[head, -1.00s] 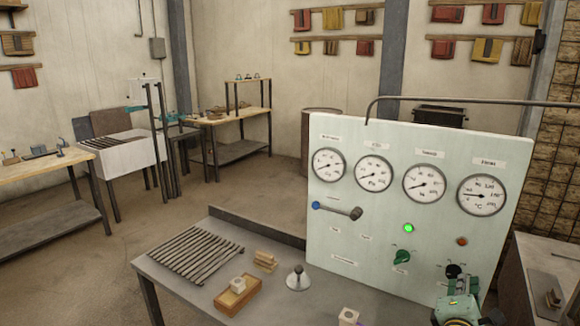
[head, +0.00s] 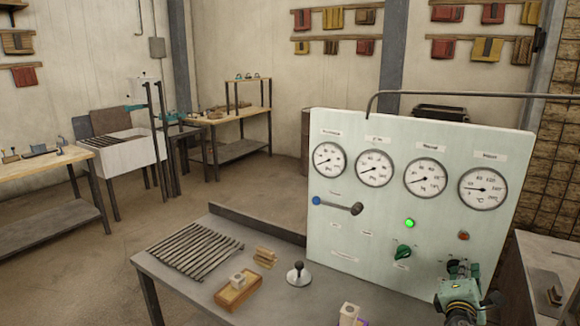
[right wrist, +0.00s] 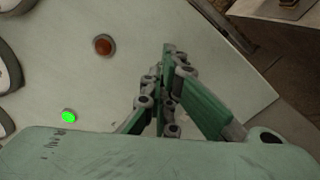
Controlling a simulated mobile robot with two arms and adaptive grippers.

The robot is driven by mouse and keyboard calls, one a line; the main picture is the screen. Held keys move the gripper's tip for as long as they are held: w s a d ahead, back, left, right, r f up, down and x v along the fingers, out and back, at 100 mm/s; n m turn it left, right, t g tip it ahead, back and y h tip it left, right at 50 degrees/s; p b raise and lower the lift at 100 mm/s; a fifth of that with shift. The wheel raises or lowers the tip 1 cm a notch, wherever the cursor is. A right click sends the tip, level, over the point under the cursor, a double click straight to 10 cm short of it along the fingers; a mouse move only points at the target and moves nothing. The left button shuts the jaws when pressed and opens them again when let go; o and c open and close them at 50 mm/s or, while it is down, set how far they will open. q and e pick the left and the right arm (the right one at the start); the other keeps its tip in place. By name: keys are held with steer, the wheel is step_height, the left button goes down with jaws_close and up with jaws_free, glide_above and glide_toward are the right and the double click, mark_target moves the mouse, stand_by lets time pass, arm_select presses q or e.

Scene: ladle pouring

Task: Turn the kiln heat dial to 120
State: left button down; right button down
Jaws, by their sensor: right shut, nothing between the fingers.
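A pale green control panel (head: 330,240) stands on the grey table. Its rightmost gauge (head: 483,189) is marked in °C and its needle points left. A green knob (head: 403,251) sits low on the panel. In the head view my right gripper (head: 458,272) is in front of the panel's lower right part, where a black knob showed earlier; that knob is now mostly or wholly hidden behind it. In the right wrist view the green fingers (right wrist: 165,88) are together in front of the panel, with no knob visible between them. My left gripper is not in view.
A lit green lamp (head: 410,223) and a red lamp (head: 463,236) sit above the knobs. A lever (head: 338,206) with a blue end is at the panel's left. The table holds a rack of bars (head: 195,250), a wooden tray (head: 237,293) and a black-knobbed stand (head: 299,273).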

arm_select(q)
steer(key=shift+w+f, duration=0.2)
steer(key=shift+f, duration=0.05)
arm_select(e)
steer(key=shift+w+r, duration=0.1)
steer(key=shift+r, duration=0.2)
arm_select(q)
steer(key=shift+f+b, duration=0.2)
steer(key=shift+b, duration=0.25)
arm_select(e)
steer(key=shift+d+f, duration=0.15)
steer(key=shift+f, duration=0.15)
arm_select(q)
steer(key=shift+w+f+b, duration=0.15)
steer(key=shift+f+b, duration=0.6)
arm_select(e)
steer(key=f, duration=0.2)
steer(key=shift+d+f, duration=0.4)
steer(key=shift+f, duration=0.1)
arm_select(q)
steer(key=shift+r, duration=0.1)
arm_select(e)
steer(key=shift+s+d, duration=0.15)
steer(key=shift+s, duration=0.1)
arm_select(q)
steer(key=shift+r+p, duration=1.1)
steer(key=shift+p, duration=0.1)
arm_select(e)
steer(key=shift+v, duration=3)
steer(key=shift+d, duration=0.15)
